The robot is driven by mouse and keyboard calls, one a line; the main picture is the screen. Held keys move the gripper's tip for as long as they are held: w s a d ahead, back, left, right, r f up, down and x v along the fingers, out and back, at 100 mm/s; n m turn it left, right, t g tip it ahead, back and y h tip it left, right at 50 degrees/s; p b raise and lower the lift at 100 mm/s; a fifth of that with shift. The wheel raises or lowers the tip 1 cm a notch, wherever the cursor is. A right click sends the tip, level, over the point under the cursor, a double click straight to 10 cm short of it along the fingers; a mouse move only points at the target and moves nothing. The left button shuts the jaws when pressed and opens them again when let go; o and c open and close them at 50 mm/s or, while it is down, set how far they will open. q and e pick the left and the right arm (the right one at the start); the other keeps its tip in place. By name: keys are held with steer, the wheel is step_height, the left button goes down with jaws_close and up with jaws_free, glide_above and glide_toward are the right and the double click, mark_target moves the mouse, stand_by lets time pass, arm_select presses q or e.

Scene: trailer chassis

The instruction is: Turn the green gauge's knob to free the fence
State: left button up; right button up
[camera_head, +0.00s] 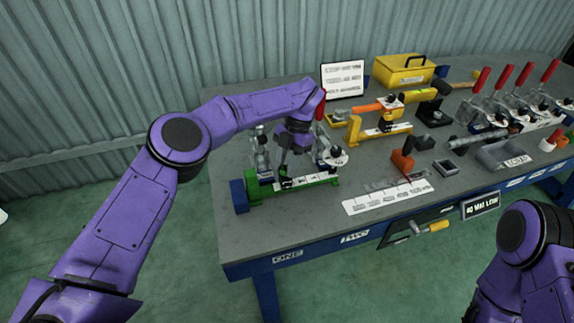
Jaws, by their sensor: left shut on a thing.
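The green gauge (318,179) lies near the left end of the workbench, with a white scale strip along it and a blue block (239,196) at its left end. My left arm reaches over it from the left. My left gripper (287,177) points down and is shut on the black knob of the green gauge's fence. The fingers and the arm hide most of the knob and part of the fence. My right arm shows only as a purple link at the lower right; its gripper is out of view.
A yellow gauge (378,131) stands behind to the right, with a yellow toolbox (403,70) and white sign (342,80) farther back. Red-handled clamps (500,92) line the right. A white marked strip (388,195) lies near the front edge. The bench's front left is clear.

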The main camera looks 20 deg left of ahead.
arm_select(q)
steer(key=shift+a+n+h+b, duration=0.1)
steer(key=shift+n+h+b, duration=0.25)
steer(key=shift+n, duration=0.65)
arm_select(e)
steer(key=shift+f, duration=0.45)
arm_select(q)
steer(key=o, duration=1.1)
steer(key=shift+c, duration=0.2)
steer(key=shift+r, duration=0.1)
